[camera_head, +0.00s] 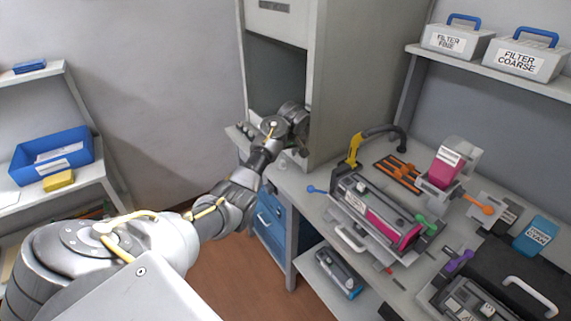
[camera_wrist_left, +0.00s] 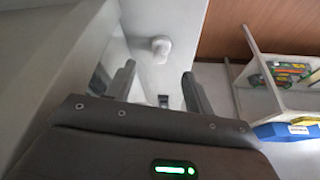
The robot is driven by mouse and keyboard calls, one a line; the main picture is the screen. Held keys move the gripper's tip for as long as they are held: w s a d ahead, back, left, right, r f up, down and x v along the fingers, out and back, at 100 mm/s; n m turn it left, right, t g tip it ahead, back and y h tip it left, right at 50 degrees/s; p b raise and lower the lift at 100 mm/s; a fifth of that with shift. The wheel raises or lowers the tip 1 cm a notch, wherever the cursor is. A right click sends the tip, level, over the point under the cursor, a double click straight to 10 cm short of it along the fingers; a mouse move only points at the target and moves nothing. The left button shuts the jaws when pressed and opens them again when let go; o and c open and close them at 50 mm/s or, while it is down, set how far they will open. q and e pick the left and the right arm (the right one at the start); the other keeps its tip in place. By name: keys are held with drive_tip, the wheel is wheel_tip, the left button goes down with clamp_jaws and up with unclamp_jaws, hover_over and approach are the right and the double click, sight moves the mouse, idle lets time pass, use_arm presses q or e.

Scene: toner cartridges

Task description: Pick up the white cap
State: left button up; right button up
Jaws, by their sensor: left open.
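The white cap (camera_head: 283,164) is a small round piece on the pale bench top near its left corner, beside the tall grey cabinet. It also shows in the left wrist view (camera_wrist_left: 161,46), beyond the fingertips and between their lines. My left gripper (camera_head: 299,140) is just above and behind the cap at the cabinet's front, its fingers partly hidden in the head view. In the left wrist view my left gripper (camera_wrist_left: 158,76) is open, with nothing between the fingers. The cap stands apart from them. My right gripper is not in view.
The grey cabinet (camera_head: 355,90) rises close beside the gripper. Blue drawers (camera_head: 268,222) are below. The bench around the cap is mostly clear.

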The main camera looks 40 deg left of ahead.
sight(283, 161)
use_arm(q)
drive_tip(key=shift+a+f, duration=0.35)
drive_tip(key=shift+f, duration=0.3)
drive_tip(key=shift+w+a+f, duration=0.2)
drive_tip(key=shift+w+f, duration=0.05)
drive_tip(key=shift+f, duration=0.25)
drive_tip(key=p+x, duration=0.1)
drive_tip(key=x, duration=0.2)
drive_tip(key=shift+w+a+f, duration=0.2)
drive_tip(key=shift+f, duration=0.45)
drive_tip(key=c, duration=1)
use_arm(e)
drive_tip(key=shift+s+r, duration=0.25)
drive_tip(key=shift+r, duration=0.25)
use_arm(q)
drive_tip(key=shift+r, duration=0.1)
